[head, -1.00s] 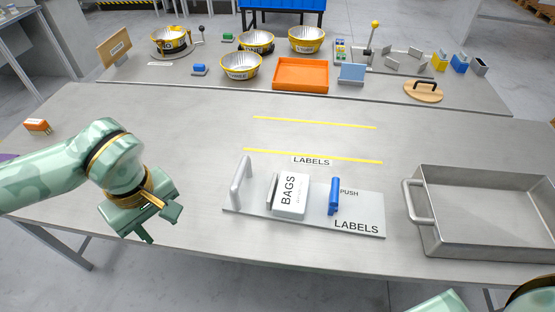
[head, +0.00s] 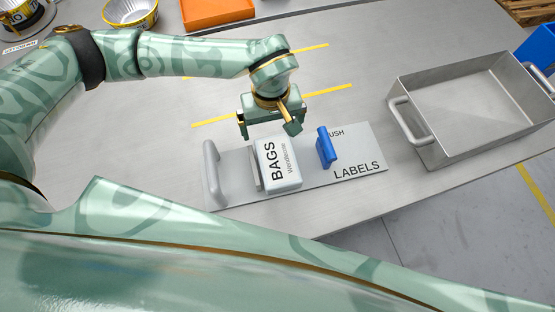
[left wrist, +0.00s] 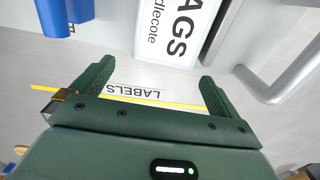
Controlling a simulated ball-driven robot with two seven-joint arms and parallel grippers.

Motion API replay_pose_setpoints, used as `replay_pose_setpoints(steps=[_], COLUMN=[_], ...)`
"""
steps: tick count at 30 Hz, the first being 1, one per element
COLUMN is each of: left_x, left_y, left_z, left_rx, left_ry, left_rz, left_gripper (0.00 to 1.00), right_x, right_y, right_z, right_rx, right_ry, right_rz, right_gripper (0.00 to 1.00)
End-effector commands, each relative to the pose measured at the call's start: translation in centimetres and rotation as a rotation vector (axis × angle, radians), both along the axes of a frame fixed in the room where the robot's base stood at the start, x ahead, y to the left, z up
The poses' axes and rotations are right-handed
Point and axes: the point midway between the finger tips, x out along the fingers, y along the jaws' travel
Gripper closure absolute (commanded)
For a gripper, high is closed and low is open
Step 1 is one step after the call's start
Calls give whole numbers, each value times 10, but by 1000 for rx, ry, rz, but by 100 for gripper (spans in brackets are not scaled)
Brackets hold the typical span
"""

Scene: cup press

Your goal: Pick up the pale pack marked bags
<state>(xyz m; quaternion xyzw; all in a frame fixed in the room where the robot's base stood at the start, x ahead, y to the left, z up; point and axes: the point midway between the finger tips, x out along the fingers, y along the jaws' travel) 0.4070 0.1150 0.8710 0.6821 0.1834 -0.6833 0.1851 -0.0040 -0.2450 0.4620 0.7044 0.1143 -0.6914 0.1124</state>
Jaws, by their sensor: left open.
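The pale pack marked BAGS (head: 280,165) sits on a grey plate marked LABELS (head: 358,170), between an upright grey plate on its left and a blue push block (head: 326,148) on its right. My left gripper (head: 269,132) is open and empty, above and just behind the pack in the head view. In the left wrist view the pack (left wrist: 172,30) lies ahead of the open fingers (left wrist: 148,85), apart from them. My right gripper is not in view.
A grey handle (head: 212,172) stands at the plate's left end. A deep metal tray (head: 430,135) with handles stands to the right. Yellow lines (head: 326,93) mark the table behind. An orange tray (head: 216,12) is at the back.

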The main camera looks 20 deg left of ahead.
Motion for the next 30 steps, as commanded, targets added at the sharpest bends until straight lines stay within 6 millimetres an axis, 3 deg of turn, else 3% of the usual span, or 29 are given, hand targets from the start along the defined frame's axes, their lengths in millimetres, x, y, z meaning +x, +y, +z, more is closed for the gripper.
replay_pose_setpoints(steps=[7,16,17,24,30], left_x=[-6,-5,-5,-6,-5], left_y=[1,2,2,2,1], left_z=[-42,-48,-48,-48,-47], left_rx=[1,1,0,1,0], left_ry=[5,1,0,1,0], left_rz=[1,0,0,1,1], left_gripper=[0,0,3,70,71], right_x=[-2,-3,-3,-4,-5], right_y=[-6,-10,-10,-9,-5], right_z=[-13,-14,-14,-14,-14], right_rx=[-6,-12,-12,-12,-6], right_ry=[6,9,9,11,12], right_rz=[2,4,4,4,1], right_gripper=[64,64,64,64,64])
